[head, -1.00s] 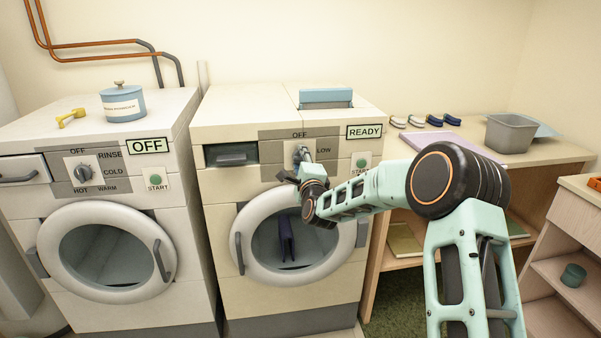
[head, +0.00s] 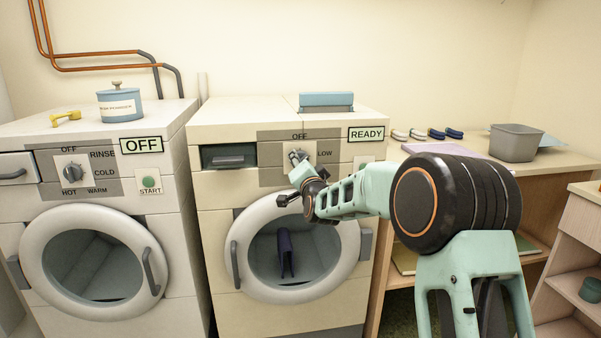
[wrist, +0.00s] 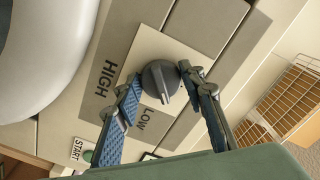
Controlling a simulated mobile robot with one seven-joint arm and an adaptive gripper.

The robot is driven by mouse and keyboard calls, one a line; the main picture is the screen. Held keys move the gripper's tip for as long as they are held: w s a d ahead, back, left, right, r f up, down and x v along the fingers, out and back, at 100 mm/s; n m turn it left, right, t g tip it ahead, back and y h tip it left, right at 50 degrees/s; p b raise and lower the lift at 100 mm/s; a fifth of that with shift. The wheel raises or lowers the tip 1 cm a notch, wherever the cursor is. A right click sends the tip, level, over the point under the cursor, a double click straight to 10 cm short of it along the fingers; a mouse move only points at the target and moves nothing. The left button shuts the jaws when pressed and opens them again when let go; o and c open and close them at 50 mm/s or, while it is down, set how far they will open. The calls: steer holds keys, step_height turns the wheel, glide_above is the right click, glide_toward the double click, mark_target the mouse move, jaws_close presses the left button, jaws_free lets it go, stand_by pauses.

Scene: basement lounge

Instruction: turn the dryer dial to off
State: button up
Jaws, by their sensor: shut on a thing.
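The dryer (head: 222,270) is the right-hand machine, with a READY display (head: 366,134). Its grey round dial (head: 296,154) sits on the upper panel, below OFF and left of LOW. In the wrist view the dial (wrist: 158,80) has a raised ridge pointing down, near the LOW mark; HIGH is at its left. OFF is not visible there. My gripper (head: 300,163) is at the dial. In the wrist view its two fingers (wrist: 160,84) lie on either side of the dial, shut on it. The right finger covers part of the panel.
A washer (head: 30,235) with an OFF display stands left of the dryer, with a blue canister (head: 120,106) on top. The dryer's round door (head: 345,262) is below my gripper. A table with a grey bin (head: 515,143) stands at right.

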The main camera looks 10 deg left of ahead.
steer(key=n+b, duration=0.3)
steer(key=n, duration=0.3)
steer(key=shift+f, duration=0.2)
steer(key=shift+d+r+n+b, duration=0.15)
steer(key=shift+n+b, duration=0.75)
steer(key=shift+n, duration=1)
steer(key=o, duration=1.1)
steer(key=shift+w, duration=0.1)
steer(key=v, duration=1.2)
steer(key=shift+r, duration=0.1)
